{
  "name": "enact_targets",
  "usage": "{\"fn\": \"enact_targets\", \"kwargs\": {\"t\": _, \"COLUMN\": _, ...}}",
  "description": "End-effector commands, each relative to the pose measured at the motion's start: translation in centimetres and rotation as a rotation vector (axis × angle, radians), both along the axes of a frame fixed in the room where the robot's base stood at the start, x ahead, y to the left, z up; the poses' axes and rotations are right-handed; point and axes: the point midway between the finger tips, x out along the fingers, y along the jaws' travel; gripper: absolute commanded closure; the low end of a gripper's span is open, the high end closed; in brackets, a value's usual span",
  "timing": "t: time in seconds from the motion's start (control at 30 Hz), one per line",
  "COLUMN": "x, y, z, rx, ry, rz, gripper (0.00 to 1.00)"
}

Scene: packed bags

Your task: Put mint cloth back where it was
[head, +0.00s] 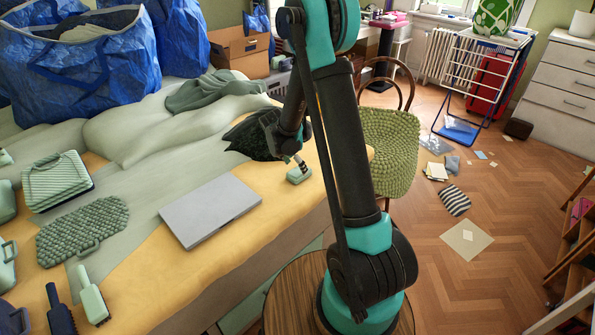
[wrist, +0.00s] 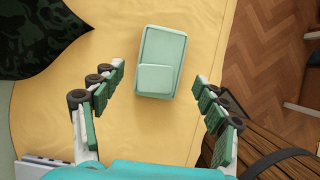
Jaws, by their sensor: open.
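A small mint rectangular item (wrist: 160,50) with rounded edges and a smaller raised part lies on the yellow blanket; it looks like the mint cloth, folded, but I cannot be sure. It also shows in the head view (head: 299,176) near the bed's right edge. My gripper (wrist: 160,76) is open above it. In the wrist view the item's near part shows between the fingertips, with a gap on both sides. In the head view my gripper is partly hidden by my arm.
A grey laptop (head: 210,210) lies left of the item. A dark patterned cloth (head: 254,136) lies behind it. A green cushioned chair (head: 388,150) stands beside the bed. Blue bags (head: 75,60) stand at the back left. Other green cases and brushes lie at the left.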

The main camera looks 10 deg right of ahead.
Motion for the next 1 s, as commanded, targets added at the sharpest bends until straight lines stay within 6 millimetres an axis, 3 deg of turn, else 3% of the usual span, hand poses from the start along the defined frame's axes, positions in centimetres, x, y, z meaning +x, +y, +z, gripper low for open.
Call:
{"fn": "enact_targets", "kwargs": {"t": 0.3, "x": -1.3, "y": 1.7, "z": 5.1, "rx": 0.000, "ry": 0.000, "rz": 0.001, "gripper": 0.27}}
{"fn": "enact_targets", "kwargs": {"t": 0.67, "x": -2.8, "y": 1.6, "z": 7.7, "rx": 0.033, "ry": -0.026, "rz": -0.076, "gripper": 0.27}}
{"fn": "enact_targets", "kwargs": {"t": 0.77, "x": -4.9, "y": 0.3, "z": 8.7, "rx": 0.099, "ry": -0.075, "rz": -0.229, "gripper": 0.27}}
{"fn": "enact_targets", "kwargs": {"t": 1.0, "x": -12.5, "y": -3.2, "z": 11.0, "rx": 0.332, "ry": -0.229, "rz": -0.780, "gripper": 0.27}}
